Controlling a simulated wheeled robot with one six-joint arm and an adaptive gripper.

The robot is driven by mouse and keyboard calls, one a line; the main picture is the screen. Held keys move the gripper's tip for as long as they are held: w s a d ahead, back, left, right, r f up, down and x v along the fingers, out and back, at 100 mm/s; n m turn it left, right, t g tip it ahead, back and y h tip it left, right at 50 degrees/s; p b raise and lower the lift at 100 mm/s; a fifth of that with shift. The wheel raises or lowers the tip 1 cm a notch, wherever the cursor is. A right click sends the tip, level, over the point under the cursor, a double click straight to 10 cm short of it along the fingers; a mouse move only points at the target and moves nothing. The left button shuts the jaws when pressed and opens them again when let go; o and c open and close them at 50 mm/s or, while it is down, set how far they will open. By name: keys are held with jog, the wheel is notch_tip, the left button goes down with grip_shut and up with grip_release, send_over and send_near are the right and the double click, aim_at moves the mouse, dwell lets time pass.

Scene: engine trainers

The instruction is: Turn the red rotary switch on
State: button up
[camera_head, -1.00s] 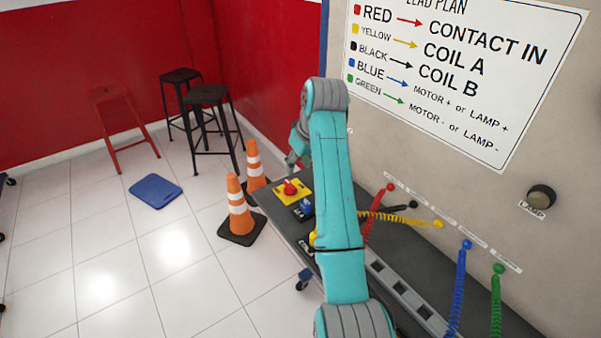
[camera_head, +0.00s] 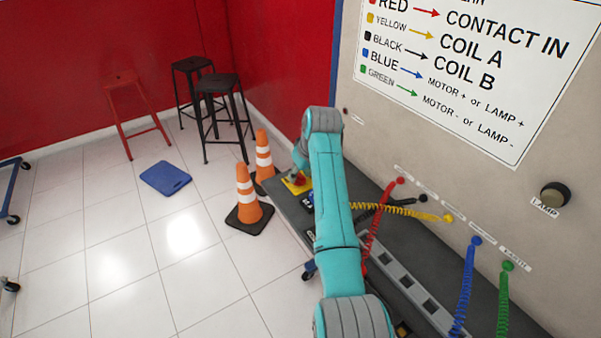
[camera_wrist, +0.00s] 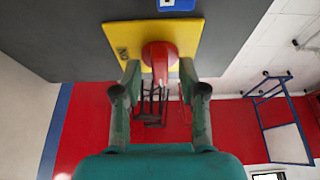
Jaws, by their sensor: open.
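The red rotary switch (camera_wrist: 160,56) sits on a yellow plate (camera_wrist: 118,42) on the grey bench top. In the wrist view, its red handle shows between the two fingertips of my gripper (camera_wrist: 159,76). The fingers are open, one on each side of the handle, with a visible gap on both sides. An ON label (camera_wrist: 123,54) is on the left of the plate. In the head view, the red switch (camera_head: 299,181) is partly hidden by my gripper (camera_head: 299,168), which is right over it. I cannot tell the handle's exact angle.
A blue switch (camera_wrist: 175,4) stands beside the yellow plate. Coloured coiled leads, including a red one (camera_head: 374,228), hang along the panel at right. Two orange cones (camera_head: 247,195) stand on the floor left of the bench (camera_head: 285,206). Stools are farther back.

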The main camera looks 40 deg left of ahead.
grip_shut()
jog(key=shift+m, duration=0.3)
jog(key=m+t, duration=0.1)
jog(key=m, duration=0.3)
jog(key=shift+s+a+t+h, duration=0.1)
jog(key=shift+a+t+h, duration=0.05)
jog(key=shift+t+h, duration=0.25)
jog(key=m, duration=0.2)
jog(key=m+h, duration=0.1)
jog(key=m, duration=0.1)
jog(key=shift+m+t+h, duration=0.3)
jog(key=shift+m+t, duration=0.1)
jog(key=m+h, duration=0.1)
jog(key=m, duration=0.1)
jog(key=m+h, duration=0.1)
jog(key=m, duration=0.2)
jog(key=shift+a+r, duration=0.1)
jog(key=shift+a, duration=0.05)
jog(key=shift+m+h, duration=0.7)
jog(key=shift+m, duration=1)
